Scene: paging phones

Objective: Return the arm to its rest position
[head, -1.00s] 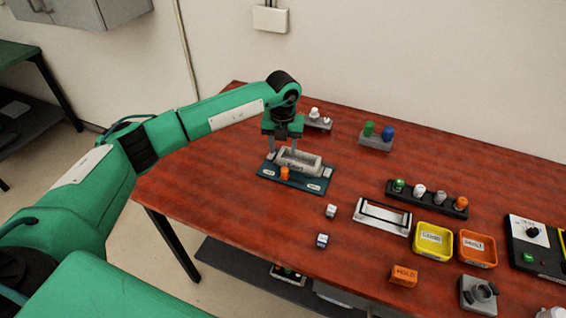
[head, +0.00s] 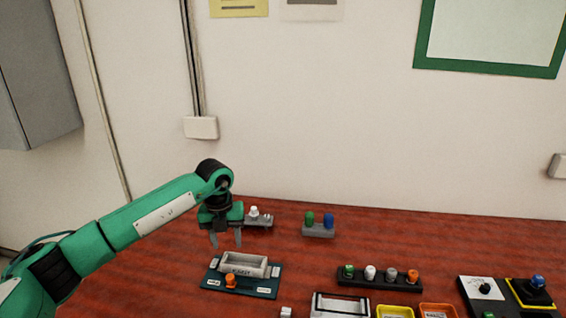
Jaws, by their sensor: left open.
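My left gripper (head: 226,236) hangs over the back left of the red-brown table (head: 330,250). Its two fingers point down, apart and with nothing between them. Below and just to the right of it is a dark teal board (head: 264,291) with a pale grey open tray (head: 243,264) and an orange knob (head: 231,281) on it. The fingers look to be above the tray, not touching it. My right gripper is out of view.
Behind the gripper stands a grey block with white pegs (head: 254,213). A grey block with green and blue pegs (head: 318,231) is to its right. A black rack of coloured pegs (head: 380,283) and control boxes (head: 483,291) lie further right. The wall is behind.

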